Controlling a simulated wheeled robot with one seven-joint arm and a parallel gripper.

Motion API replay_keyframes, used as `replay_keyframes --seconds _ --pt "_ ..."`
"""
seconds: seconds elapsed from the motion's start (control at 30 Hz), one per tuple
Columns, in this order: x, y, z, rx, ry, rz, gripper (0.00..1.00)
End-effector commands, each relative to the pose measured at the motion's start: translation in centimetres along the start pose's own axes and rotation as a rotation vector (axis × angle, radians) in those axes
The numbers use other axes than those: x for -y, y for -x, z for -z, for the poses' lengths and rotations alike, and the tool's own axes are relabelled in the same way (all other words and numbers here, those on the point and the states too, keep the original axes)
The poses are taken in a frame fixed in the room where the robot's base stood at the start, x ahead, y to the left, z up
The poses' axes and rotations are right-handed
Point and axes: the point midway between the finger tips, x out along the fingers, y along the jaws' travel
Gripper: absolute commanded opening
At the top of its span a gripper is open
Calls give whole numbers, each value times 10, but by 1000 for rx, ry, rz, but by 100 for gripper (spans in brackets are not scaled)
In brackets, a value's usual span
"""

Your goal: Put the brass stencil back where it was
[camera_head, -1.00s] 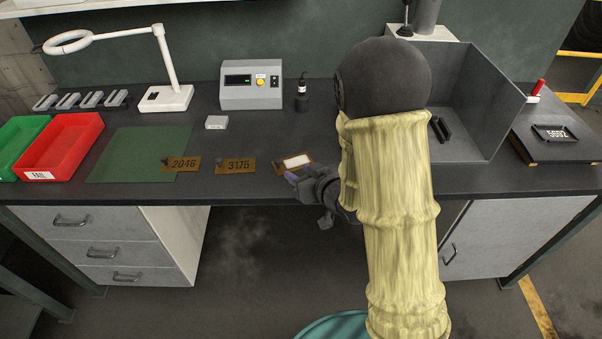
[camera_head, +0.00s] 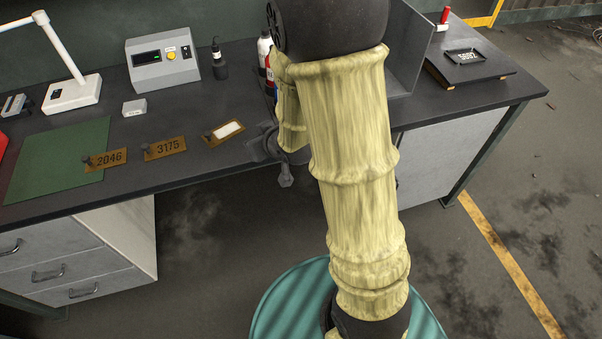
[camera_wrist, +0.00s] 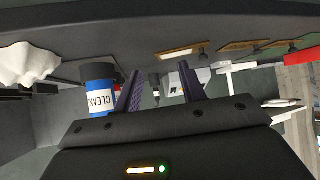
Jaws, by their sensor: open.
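Three brass plates lie in a row near the bench's front edge: one stencil marked 2046 (camera_head: 107,158), one marked 3175 (camera_head: 165,148), and one with a blank white window (camera_head: 228,129). The 2046 stencil overlaps the green mat (camera_head: 55,160). Each has a small dark knob at its left end. The white-windowed plate also shows in the wrist view (camera_wrist: 180,52), beyond my gripper. My gripper (camera_wrist: 160,72) is open, with nothing between its two purple fingers. In the head view my arm hides the fingers; the wrist is right of the white-windowed plate, apart from it.
A grey control box (camera_head: 162,63), a dark bottle (camera_head: 219,60) and a small white block (camera_head: 134,107) stand behind the plates. A dark plate (camera_head: 465,57) lies far right.

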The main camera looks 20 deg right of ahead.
Motion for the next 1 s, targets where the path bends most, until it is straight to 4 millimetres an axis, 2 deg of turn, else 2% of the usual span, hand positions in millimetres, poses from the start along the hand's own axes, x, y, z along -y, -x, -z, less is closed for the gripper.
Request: replay_keyframes --seconds 0.1,0.23,0.37,0.53,0.7,1.0 --pt "-17 24 -14 124 -41 -76 41" --pt "-26 54 -35 274 -95 -133 41" --pt "-27 89 -56 426 -157 -161 41" --pt "-16 129 -79 591 -227 -157 41" --pt "-10 144 -88 654 -252 -147 41" --pt "-10 146 -86 655 -251 -147 41"
